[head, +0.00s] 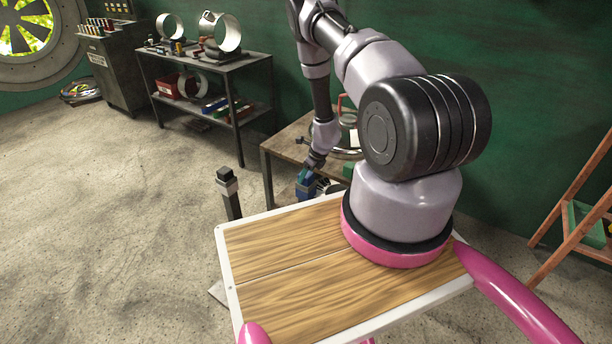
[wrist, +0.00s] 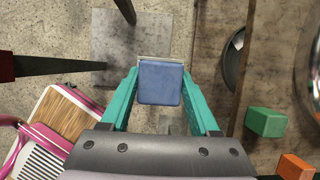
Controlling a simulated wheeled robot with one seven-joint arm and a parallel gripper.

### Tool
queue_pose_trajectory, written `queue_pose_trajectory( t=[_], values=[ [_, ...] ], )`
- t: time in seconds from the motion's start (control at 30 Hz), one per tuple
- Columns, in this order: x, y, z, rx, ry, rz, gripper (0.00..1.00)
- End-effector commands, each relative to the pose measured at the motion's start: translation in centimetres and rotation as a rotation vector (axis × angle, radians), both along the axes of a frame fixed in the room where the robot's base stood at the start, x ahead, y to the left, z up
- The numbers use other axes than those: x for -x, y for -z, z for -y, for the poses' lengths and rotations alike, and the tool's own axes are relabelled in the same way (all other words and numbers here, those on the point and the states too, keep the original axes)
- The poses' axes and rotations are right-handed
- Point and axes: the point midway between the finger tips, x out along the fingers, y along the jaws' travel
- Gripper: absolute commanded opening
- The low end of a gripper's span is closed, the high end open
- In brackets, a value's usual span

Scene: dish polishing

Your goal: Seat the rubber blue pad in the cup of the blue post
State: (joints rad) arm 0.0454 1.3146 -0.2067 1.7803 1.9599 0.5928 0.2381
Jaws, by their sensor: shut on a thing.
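My gripper (wrist: 160,84) has teal fingers shut on the blue pad (wrist: 160,82), a square blue block seen face-on between the fingertips in the wrist view. In the head view my gripper (head: 306,182) is low beside the left end of the workbench, and the pad there is too small to make out clearly. I cannot pick out the blue post or its cup; it may be hidden behind the pad or the gripper. A dark post with a red end (wrist: 6,66) points in from the left of the wrist view.
A dark post with a grey top (head: 228,183) stands left of my wooden deck. A grey floor plate (wrist: 115,45) lies below the pad. The workbench (head: 285,145) edge runs close right of the gripper, with a green block (wrist: 265,122) and an orange block (wrist: 296,167) there.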

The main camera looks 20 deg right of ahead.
Motion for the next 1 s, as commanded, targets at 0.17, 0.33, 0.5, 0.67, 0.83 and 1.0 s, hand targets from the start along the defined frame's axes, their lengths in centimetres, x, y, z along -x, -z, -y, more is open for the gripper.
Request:
queue_pose_trajectory(
  t=[0.17,0.33,0.5,0.67,0.83,1.0],
  values=[
    [0.0,0.3,0.0,0.0,0.0,0.0,0.74],
    [0.0,0.2,0.0,0.0,0.0,0.0,0.92],
    [0.0,0.2,0.0,0.0,0.0,0.0,0.92],
    [0.1,-0.8,0.2,0.001,-0.001,0.002,0.92],
    [1.1,-3.9,0.8,0.0,0.002,0.002,0.92],
    [2.4,-7.3,1.6,0.0,0.0,0.002,0.92]
  ],
)
